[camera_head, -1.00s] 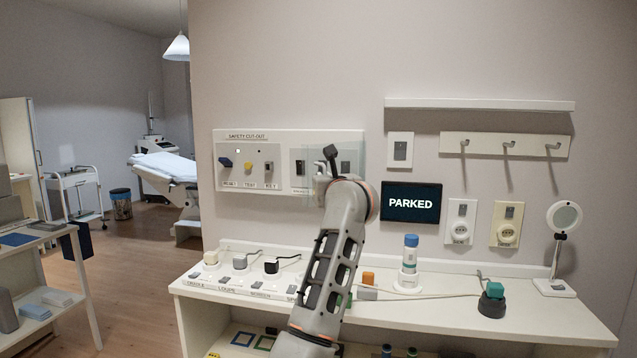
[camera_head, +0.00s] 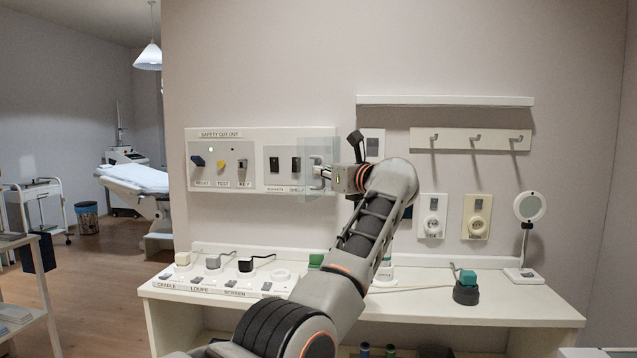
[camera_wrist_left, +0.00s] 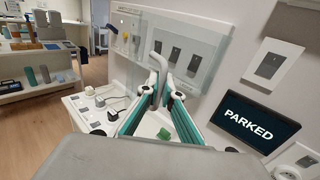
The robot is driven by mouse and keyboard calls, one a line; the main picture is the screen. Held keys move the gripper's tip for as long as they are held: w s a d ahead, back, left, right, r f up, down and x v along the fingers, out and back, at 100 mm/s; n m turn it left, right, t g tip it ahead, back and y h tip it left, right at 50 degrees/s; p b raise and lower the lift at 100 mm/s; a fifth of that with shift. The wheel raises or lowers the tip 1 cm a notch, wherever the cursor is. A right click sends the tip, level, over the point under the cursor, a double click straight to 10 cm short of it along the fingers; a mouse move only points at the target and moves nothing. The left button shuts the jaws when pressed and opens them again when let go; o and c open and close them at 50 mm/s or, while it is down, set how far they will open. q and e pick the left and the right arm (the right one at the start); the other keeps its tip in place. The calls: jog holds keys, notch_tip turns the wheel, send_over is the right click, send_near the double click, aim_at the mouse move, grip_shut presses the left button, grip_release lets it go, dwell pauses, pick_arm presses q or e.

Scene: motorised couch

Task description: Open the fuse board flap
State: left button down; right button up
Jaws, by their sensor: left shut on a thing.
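The fuse board (camera_head: 262,139) is a pale panel on the wall with dark switches on its right part. Its flap (camera_head: 312,150) is a clear pane at the board's right end. It seems to stand out from the board at an angle; how far is hard to tell. My left gripper (camera_head: 322,177) is at the flap, with its arm reaching in from below. In the left wrist view, the left gripper (camera_wrist_left: 157,78) is shut on the flap's pale bent handle (camera_wrist_left: 158,60). Several dark switches (camera_wrist_left: 175,54) show through or beside the pane. My right gripper is not in view.
Left of the switches are a blue knob, a yellow button and a key switch (camera_head: 242,166). A worktop (camera_head: 420,307) with plugs and a green-topped block (camera_head: 467,282) stands below. A PARKED screen (camera_wrist_left: 248,116), hook rail (camera_head: 470,142) and sockets lie to the right.

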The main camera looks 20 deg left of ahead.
pick_arm(q)
jog(key=d+b, duration=0.1)
jog(key=b, duration=0.2)
jog(key=shift+w+d+r+n+g+y, duration=0.2)
jog(key=shift+d+n+g+y, duration=0.1)
jog(key=shift+d+y, duration=0.1)
jog(key=c, duration=2.5)
grip_release()
jog(key=shift+c, duration=0.2)
jog(key=shift+s+d, duration=0.1)
jog(key=shift+f, duration=0.15)
